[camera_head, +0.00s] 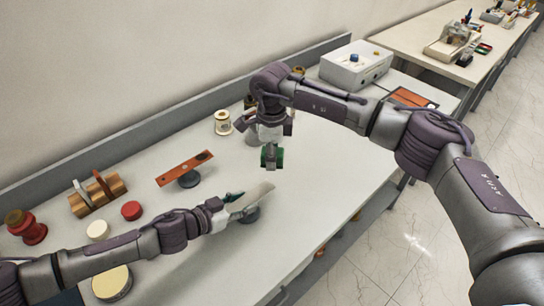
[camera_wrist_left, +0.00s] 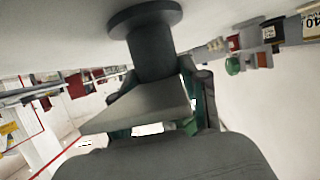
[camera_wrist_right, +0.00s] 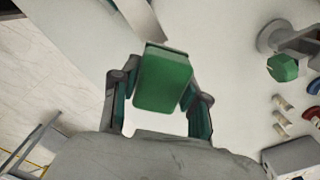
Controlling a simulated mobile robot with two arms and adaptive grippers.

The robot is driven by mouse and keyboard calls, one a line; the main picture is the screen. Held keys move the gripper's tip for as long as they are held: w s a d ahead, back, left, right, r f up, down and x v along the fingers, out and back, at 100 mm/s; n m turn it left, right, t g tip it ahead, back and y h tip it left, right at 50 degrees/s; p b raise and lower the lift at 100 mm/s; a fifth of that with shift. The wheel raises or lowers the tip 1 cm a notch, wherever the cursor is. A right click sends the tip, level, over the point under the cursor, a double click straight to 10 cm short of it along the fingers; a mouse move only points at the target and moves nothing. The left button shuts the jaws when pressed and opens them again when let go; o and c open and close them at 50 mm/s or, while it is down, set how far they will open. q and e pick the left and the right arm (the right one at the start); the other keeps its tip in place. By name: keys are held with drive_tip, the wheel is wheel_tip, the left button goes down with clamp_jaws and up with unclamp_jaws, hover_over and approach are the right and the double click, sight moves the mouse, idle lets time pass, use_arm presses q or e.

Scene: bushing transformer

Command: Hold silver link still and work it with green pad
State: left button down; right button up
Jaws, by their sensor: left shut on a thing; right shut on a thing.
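The silver link (camera_head: 254,196) is a flat pale metal bar over a dark round stand (camera_head: 250,215) in the head view. My left gripper (camera_head: 226,203) is shut on the link's left end; the left wrist view shows the link (camera_wrist_left: 140,108) between the fingers beside the stand's dark post (camera_wrist_left: 152,52). The green pad (camera_wrist_right: 163,80) is a rounded block. My right gripper (camera_head: 270,148) is shut on it, with a finger on each side in the right wrist view. The pad hangs above and beyond the link in the head view, apart from it. The link's end (camera_wrist_right: 140,18) shows past the pad.
A copper-coloured bar (camera_head: 185,168) sits on another dark stand further left. A wooden rack (camera_head: 98,195), red disc (camera_head: 131,210), cream disc (camera_head: 98,230) and spools are on the left. A white box (camera_head: 355,66) stands at the back. The table's right front is clear.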

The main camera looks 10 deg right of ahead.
use_arm(q)
drive_tip(key=c, duration=0.5)
unclamp_jaws()
drive_tip(key=v, duration=1.2)
